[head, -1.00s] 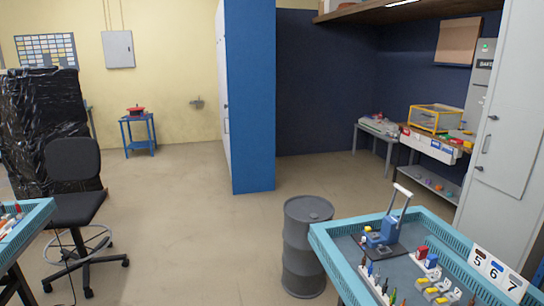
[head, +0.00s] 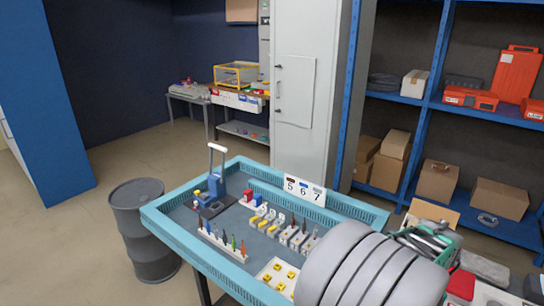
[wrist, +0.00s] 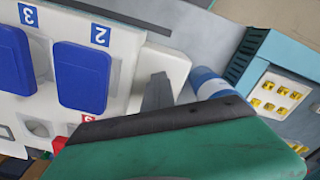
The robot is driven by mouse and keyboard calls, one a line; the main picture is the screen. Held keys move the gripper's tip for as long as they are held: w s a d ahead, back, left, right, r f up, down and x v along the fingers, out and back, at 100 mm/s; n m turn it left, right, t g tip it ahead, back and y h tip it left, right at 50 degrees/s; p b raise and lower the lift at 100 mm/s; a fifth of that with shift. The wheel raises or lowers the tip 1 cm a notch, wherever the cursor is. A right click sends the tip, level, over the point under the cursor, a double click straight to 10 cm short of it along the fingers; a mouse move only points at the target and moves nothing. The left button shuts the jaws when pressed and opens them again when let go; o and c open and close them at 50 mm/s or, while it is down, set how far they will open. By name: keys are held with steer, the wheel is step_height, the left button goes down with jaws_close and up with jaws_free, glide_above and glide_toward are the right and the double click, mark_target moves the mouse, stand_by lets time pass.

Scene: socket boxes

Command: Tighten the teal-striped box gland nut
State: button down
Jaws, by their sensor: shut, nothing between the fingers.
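In the wrist view, a pale panel (wrist: 125,75) fills the left side, with two blue covers (wrist: 84,80) and blue labels 3 and 2, upside down. A round grey fitting shows below one cover. I cannot make out a teal stripe or identify the gland nut. My gripper (wrist: 158,90) appears as a grey tapered tip, shut and empty, in front of the panel; I cannot tell whether it touches. A green body with a black edge covers the lower part and hides what lies behind. The head view does not show my gripper.
A teal-rimmed table (head: 172,226) holds small tools, coloured blocks and a 5-6-7 sign (head: 304,190). A dark drum (head: 143,230) stands beside it. A blue shelf (head: 490,110) with boxes is at right. Floor at left is clear. My grey arm hides the table's front right.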

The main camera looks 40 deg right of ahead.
steer(key=shift+w, duration=0.15)
steer(key=shift+r, duration=0.1)
stand_by(0.3)
steer(key=shift+a, duration=0.4)
step_height(320, 180, up, 6)
steer(key=p, duration=0.4)
steer(key=shift+p, duration=0.4)
